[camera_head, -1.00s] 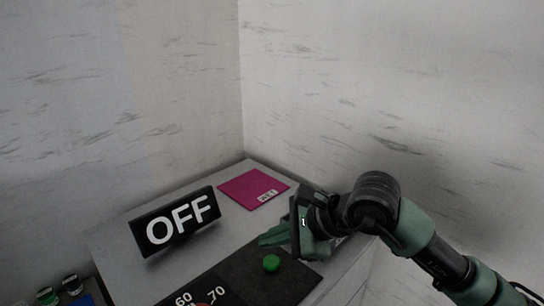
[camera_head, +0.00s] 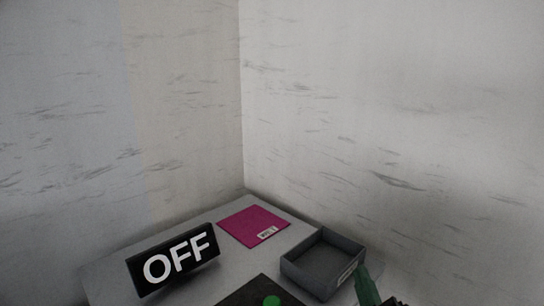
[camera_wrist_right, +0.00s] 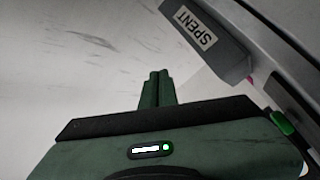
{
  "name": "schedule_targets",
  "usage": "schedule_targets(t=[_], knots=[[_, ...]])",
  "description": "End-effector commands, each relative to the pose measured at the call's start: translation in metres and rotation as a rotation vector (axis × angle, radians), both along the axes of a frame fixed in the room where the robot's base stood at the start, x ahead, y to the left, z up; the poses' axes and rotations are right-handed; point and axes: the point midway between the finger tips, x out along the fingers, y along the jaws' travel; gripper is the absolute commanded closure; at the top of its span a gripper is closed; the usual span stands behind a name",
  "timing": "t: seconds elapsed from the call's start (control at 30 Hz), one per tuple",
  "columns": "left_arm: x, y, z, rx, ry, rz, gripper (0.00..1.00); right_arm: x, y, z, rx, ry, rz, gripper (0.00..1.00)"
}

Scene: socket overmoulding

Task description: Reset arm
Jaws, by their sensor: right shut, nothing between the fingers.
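My right gripper (camera_head: 367,287) shows only at the bottom right of the head view, beside the grey tray (camera_head: 322,262). In the right wrist view the right gripper (camera_wrist_right: 156,77) has its green fingers together, with nothing between them. The grey tray also shows in the right wrist view (camera_wrist_right: 212,55), with a label reading SPENT. My left gripper is not in either view.
An OFF sign (camera_head: 173,260) stands on the grey table (camera_head: 222,277). A magenta mat (camera_head: 250,222) lies near the back corner. A green button (camera_head: 271,300) sits on a dark panel (camera_head: 245,293) at the bottom. Bare walls meet behind the table.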

Motion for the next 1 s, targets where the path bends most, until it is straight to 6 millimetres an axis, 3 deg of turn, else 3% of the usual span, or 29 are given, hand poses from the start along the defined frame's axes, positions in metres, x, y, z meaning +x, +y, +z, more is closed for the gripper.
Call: schedule_targets(t=[0.03, 0.2, 0.3, 0.4, 0.6, 0.8, 1.0], knots=[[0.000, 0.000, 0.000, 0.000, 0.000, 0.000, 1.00, -0.008, -0.012, -0.031, 0.075, 0.109, -0.036, 1.00], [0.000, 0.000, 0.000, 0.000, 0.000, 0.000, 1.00, -0.053, -0.036, -0.125, 0.296, 0.460, -0.152, 1.00], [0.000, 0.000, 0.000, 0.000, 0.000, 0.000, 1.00, -0.091, -0.042, -0.174, 0.405, 0.660, -0.219, 1.00], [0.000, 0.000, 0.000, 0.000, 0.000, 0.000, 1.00, -0.131, -0.042, -0.211, 0.492, 0.834, -0.276, 1.00], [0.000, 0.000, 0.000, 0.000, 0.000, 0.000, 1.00, -0.201, -0.036, -0.254, 0.607, 1.099, -0.361, 1.00], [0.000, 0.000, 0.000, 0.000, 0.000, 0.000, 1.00, -0.260, -0.028, -0.279, 0.680, 1.310, -0.427, 1.00], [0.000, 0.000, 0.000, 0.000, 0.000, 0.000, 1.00, -0.243, -0.026, -0.343, 0.668, 1.324, -0.432, 1.00]])
